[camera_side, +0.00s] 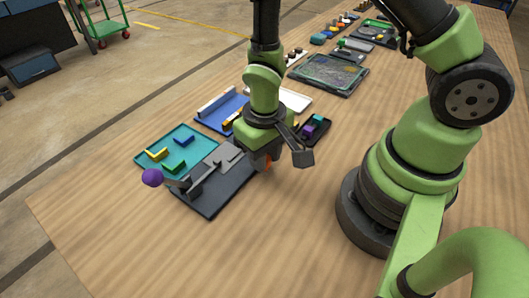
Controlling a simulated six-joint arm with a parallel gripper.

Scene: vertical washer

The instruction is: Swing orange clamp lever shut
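A dark grey fixture plate (214,200) lies on the table with grey clamp parts on it. My gripper points down over the right edge of the plate.
A teal tray (150,146) with yellow, blue and green blocks lies to the left of the plate. A blue tray (212,118) and a dark bin (318,133) with coloured pieces are behind. More trays stand farther back. The front of the wooden table is clear.

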